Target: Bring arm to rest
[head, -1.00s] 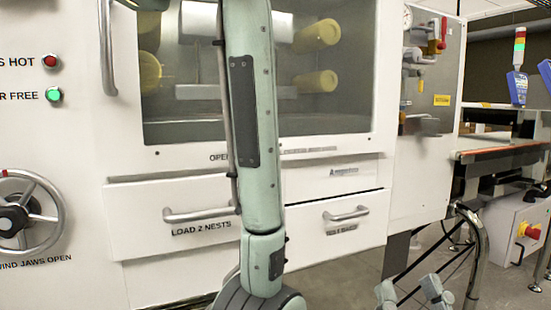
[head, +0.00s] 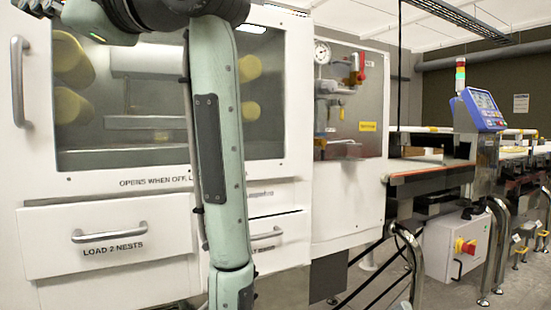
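One of my own arms (head: 232,185), pale green with a dark grey plate, hangs down in front of the white machine in the head view. A dark joint of it shows at the top left, and its lower end runs out of the bottom edge. I cannot tell from this view which arm it is.
The white machine has a window (head: 120,150), a "LOAD 2 NESTS" drawer (head: 60,240) and a second drawer (head: 285,225). At right stand a belt conveyor (head: 430,172), a blue display (head: 484,108), a light tower (head: 460,75) and a red-knobbed switch box (head: 440,250). Steel tube legs reach the floor.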

